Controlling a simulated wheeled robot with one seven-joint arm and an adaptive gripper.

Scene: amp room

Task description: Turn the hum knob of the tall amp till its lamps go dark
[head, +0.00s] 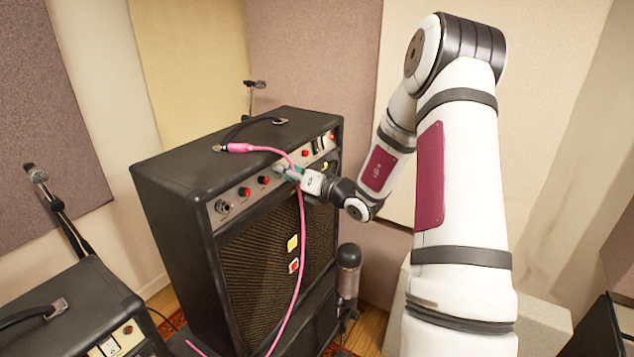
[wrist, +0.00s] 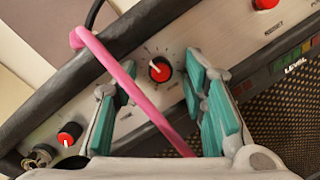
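The tall amp (head: 180,200) is a black cabinet with a pale control panel of red-capped knobs. My gripper (head: 287,170) is at the panel; in the wrist view it (wrist: 159,88) is open, with teal pads either side of a red-capped knob (wrist: 159,69). The knob sits between the fingertips with gaps showing on both sides. I cannot read a label that marks it as the hum knob. The coloured lamp strip (wrist: 300,52) above the word LEVEL shows at the right; I cannot tell how many lamps are lit.
A pink cable (head: 302,225) crosses the amp top and hangs down its front; it (wrist: 125,78) passes between my fingers. Other knobs (wrist: 69,134) (wrist: 265,3) flank this one. A microphone (head: 349,270) stands at the amp's front right. A smaller amp (head: 75,310) is at lower left.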

